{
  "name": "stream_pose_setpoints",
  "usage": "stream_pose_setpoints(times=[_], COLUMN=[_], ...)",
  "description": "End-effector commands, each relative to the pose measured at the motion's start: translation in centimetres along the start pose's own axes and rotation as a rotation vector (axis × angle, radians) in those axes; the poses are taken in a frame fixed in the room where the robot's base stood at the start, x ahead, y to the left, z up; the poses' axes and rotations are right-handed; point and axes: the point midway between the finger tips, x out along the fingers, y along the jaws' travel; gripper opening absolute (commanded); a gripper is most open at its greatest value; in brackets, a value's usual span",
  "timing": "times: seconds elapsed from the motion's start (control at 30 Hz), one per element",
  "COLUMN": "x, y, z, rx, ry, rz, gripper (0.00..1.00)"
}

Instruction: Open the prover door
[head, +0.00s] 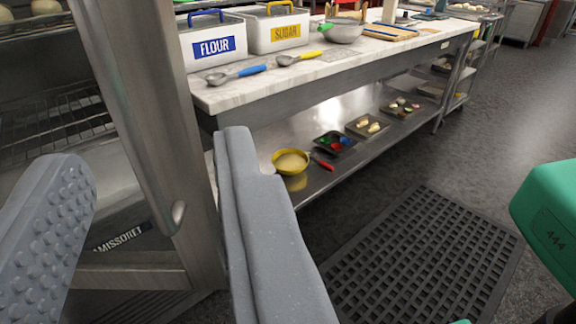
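The prover (202,200) stands at the left as a steel cabinet with wire racks (55,125) and pale dough balls at the top. A label reading about "AMISSORET" shows low on it. A tall steel vertical bar (135,90), apparently the door handle, runs down its front and ends in a rounded tip. My gripper (152,150) is open. Its studded grey finger is left of the bar and its other finger is right of it, so the bar lies between them in the picture. Contact is not visible. I cannot tell whether the door is shut or ajar.
A marble-topped bench (330,68) stands right of the prover, with a flour bin (212,47), a sugar bin (277,30) and scoops. Its lower shelf holds a yellow bowl (291,163) and small trays. A black rubber mat (420,260) covers the floor in front.

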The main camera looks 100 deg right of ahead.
Motion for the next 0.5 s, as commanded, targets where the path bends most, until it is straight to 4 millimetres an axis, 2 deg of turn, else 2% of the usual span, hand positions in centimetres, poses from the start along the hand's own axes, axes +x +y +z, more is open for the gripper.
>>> stream_pose_setpoints(times=[0.37,0.4,0.5], x=[-0.02,-0.02,0.07], y=[0.67,0.66,0.29], z=[-0.07,-0.07,-0.16], rx=[-0.001,-0.001,0.012], ry=[0.001,0.001,-0.008], rz=[0.001,0.001,-0.009], gripper=[0.35,0.32,0.04])
